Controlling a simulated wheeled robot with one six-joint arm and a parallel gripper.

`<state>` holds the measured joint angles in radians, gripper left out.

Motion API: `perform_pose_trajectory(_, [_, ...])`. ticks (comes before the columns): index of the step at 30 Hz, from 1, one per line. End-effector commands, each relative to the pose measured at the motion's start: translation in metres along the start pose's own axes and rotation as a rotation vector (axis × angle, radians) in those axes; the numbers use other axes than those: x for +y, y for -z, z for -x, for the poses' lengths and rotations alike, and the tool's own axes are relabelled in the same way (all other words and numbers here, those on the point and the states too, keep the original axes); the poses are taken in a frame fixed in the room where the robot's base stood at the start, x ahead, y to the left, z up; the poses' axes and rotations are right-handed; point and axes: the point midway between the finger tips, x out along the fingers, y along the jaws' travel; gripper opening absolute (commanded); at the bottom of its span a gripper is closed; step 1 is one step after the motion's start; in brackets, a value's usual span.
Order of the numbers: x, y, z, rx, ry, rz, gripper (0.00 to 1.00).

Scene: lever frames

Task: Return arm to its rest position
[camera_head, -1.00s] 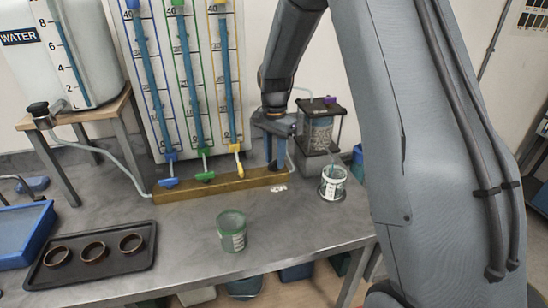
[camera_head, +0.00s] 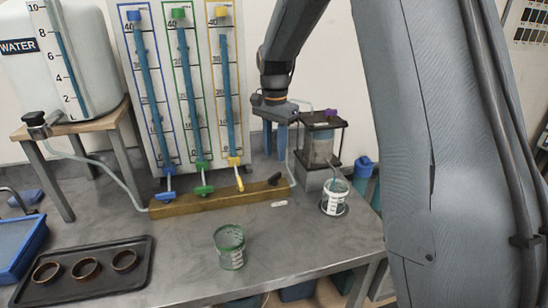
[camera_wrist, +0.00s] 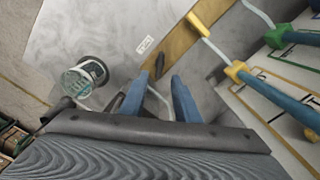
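My gripper (camera_head: 275,154) hangs with its blue fingers pointing down, above the right end of the wooden base of the tube panel. In the wrist view my gripper (camera_wrist: 160,80) shows its two fingers apart with nothing held between them. A thin clear tube passes behind the fingers there. My arm reaches across the right side of the head view.
The tube panel (camera_head: 151,100) has blue, green and yellow valves. A dark-framed apparatus (camera_head: 320,146) and a white cup (camera_head: 335,200) stand right of the gripper. A green-rimmed cup (camera_head: 229,247) and a tray (camera_head: 140,278) with several brown rings stand in front. A water tank (camera_head: 85,60) stands left.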

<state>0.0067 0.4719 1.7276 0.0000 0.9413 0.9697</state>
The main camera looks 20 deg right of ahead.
Motion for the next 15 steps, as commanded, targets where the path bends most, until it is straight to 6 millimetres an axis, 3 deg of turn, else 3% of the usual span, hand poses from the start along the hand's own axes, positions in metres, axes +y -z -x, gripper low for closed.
perform_pose_trajectory(10, [0.006, -0.004, -0.001, 0.001, 0.002, 0.027, 0.29])
perform_pose_trajectory(15, [0.045, -0.032, -0.009, 0.017, 0.021, 0.223, 0.29])
